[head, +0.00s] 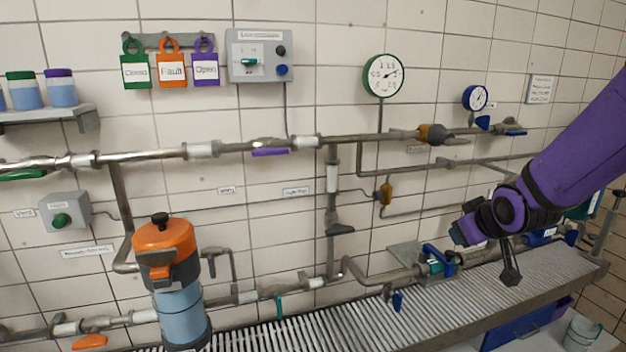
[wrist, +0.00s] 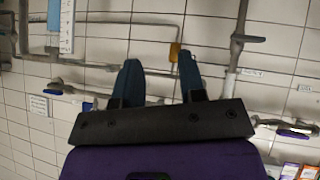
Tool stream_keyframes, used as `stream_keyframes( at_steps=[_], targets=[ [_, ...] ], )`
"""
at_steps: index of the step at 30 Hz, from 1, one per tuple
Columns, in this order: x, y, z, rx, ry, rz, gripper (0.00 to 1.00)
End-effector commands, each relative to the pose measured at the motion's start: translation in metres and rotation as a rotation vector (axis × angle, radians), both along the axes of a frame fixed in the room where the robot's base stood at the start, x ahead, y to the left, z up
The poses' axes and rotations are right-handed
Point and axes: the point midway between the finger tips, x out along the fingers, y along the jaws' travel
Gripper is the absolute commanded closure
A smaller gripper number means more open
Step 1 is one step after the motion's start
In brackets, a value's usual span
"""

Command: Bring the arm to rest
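My purple arm (head: 575,150) reaches in from the right edge in the head view, raised in front of the tiled wall and above the right part of the slatted bench. My gripper (wrist: 158,60) shows two dark blue fingers in the wrist view, spread apart with only wall and pipes behind the gap. It is open and holds nothing. In the head view the fingers are too small and dark to tell apart. I see no contact between the gripper and the pipes.
The slatted bench (head: 440,298) runs below the arm. A blue-handled valve (head: 438,257) is on the lower pipe left of my gripper. An orange-topped container (head: 180,310) stands at left. Gauges (head: 384,77), hanging tags (head: 172,70) and a switch box (head: 259,55) are on the wall.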

Motion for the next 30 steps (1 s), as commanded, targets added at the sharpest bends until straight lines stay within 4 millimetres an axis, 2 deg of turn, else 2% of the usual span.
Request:
stream_keyframes(
  at_steps=[1,6,15,24,30],
  targets=[
    [-0.010,-0.001,0.014,0.001,0.009,-0.020,0.63],
    [-0.050,-0.002,0.046,0.019,0.074,-0.091,0.63],
    [-0.132,0.000,0.092,0.086,0.189,-0.202,0.63],
    [-0.221,0.007,0.118,0.173,0.306,-0.275,0.63],
    [-0.252,0.011,0.123,0.205,0.353,-0.291,0.63]
  ],
)
